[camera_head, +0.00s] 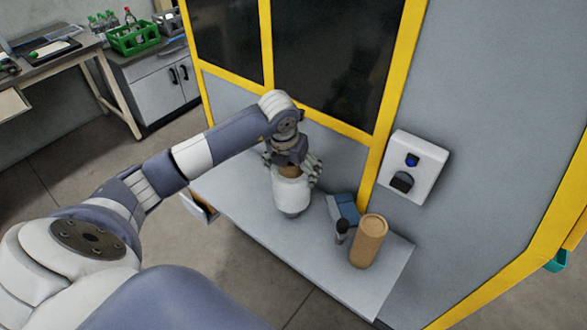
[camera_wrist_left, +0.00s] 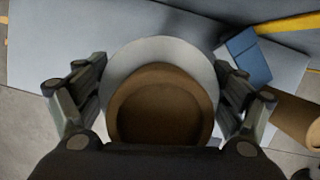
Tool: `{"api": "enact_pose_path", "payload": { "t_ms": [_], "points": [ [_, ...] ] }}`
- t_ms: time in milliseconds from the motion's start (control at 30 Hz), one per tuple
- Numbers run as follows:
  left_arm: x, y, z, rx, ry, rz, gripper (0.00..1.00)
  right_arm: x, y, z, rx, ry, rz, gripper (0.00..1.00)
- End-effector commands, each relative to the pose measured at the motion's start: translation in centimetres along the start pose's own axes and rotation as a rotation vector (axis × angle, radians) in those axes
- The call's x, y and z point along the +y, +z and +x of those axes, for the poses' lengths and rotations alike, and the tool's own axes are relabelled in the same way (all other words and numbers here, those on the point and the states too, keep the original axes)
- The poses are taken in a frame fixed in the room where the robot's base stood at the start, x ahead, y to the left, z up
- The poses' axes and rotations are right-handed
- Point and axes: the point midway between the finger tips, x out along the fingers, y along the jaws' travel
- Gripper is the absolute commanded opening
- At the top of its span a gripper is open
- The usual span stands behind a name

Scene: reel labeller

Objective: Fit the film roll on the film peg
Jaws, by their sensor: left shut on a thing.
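The film roll (camera_head: 292,192) is a white upright cylinder with a brown core, in the middle of the head view. My left gripper (camera_head: 293,172) is shut on it from above, with fingers on both sides. In the left wrist view the white ring of the roll (camera_wrist_left: 161,50) surrounds the brown core, between the fingers of my left gripper (camera_wrist_left: 160,95). The roll is over the grey shelf (camera_head: 243,212); I cannot tell whether it touches it. I cannot make out the film peg for certain. My right gripper is not in view.
A brown cylinder (camera_head: 369,242), a small dark bottle (camera_head: 342,232) and a blue box (camera_head: 344,208) stand on the shelf, right of the roll. A white wall unit (camera_head: 418,160) with a blue button and dark part is on the machine. The shelf's left end is clear.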

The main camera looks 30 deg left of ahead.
Motion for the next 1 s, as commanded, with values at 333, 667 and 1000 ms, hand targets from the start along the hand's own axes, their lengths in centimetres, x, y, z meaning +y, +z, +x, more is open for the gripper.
{"api": "enact_pose_path", "payload": {
  "t_ms": [333,667,1000],
  "points": [
    [0.0,-0.2,1.2,-0.005,-0.001,-0.001,0.37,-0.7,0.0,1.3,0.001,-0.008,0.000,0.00],
    [0.0,-0.5,2.4,-0.005,-0.001,-0.001,0.37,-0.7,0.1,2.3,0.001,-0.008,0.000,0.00],
    [0.0,-0.9,3.6,-0.004,0.000,-0.001,0.37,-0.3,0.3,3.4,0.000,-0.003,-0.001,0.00]
  ]
}}
